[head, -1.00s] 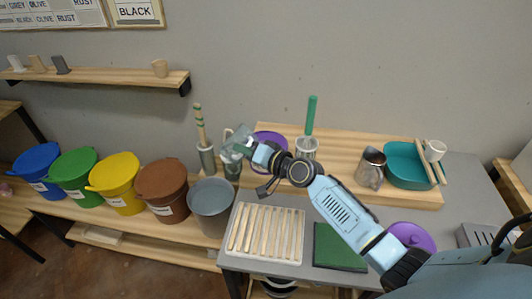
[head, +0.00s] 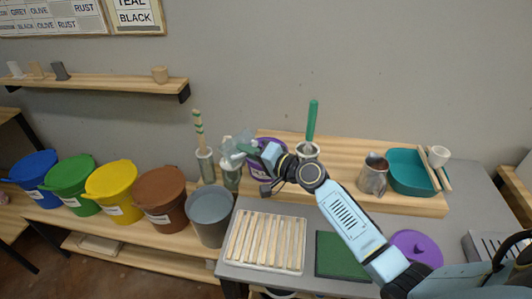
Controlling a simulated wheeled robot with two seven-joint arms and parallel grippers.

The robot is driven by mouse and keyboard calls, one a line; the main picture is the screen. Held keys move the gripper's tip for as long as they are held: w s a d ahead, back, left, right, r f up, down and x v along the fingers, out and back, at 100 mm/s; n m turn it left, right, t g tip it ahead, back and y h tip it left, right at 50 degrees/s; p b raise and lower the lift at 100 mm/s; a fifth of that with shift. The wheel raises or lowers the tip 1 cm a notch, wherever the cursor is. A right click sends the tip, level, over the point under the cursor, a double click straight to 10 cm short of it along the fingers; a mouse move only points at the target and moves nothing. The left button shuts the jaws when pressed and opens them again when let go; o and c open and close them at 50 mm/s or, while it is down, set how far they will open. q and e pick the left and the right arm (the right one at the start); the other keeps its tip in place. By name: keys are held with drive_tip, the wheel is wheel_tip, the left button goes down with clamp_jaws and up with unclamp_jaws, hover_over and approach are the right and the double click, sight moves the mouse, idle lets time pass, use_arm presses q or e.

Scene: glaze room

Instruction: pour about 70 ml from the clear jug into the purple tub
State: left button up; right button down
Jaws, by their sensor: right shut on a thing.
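The clear jug (head: 229,151) is small and see-through in the head view, left of the purple tub. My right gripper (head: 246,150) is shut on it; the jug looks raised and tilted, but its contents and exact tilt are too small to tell. The purple tub (head: 266,144) stands on the wooden riser at the wall, partly hidden behind my right gripper and wrist. I cannot see liquid passing between the jug and the tub. My left gripper is not in view.
A grey-green vessel (head: 232,177) stands just below the jug, beside a grey cylinder with a striped stick (head: 205,163). A grey bucket (head: 209,216), slatted tray (head: 265,240), green mat (head: 340,255), purple lid (head: 416,246), metal pitcher (head: 373,175) and teal basin (head: 409,172) are around.

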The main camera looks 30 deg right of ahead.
sight(257, 144)
drive_tip(key=shift+w+d+r+m+t+y+b, duration=0.1)
drive_tip(key=shift+d+r+m+t+y+b, duration=0.1)
drive_tip(key=shift+d+m+b, duration=0.4)
drive_tip(key=shift+w+d+r+m+t+y+b, duration=0.1)
drive_tip(key=shift+d+r+m+y+b, duration=0.15)
drive_tip(key=shift+d+b, duration=0.6)
idle(0.6)
drive_tip(key=shift+s+a, duration=0.1)
drive_tip(key=shift+a, duration=0.05)
idle(0.4)
drive_tip(key=shift+r+m, duration=0.1)
drive_tip(key=shift+m, duration=0.25)
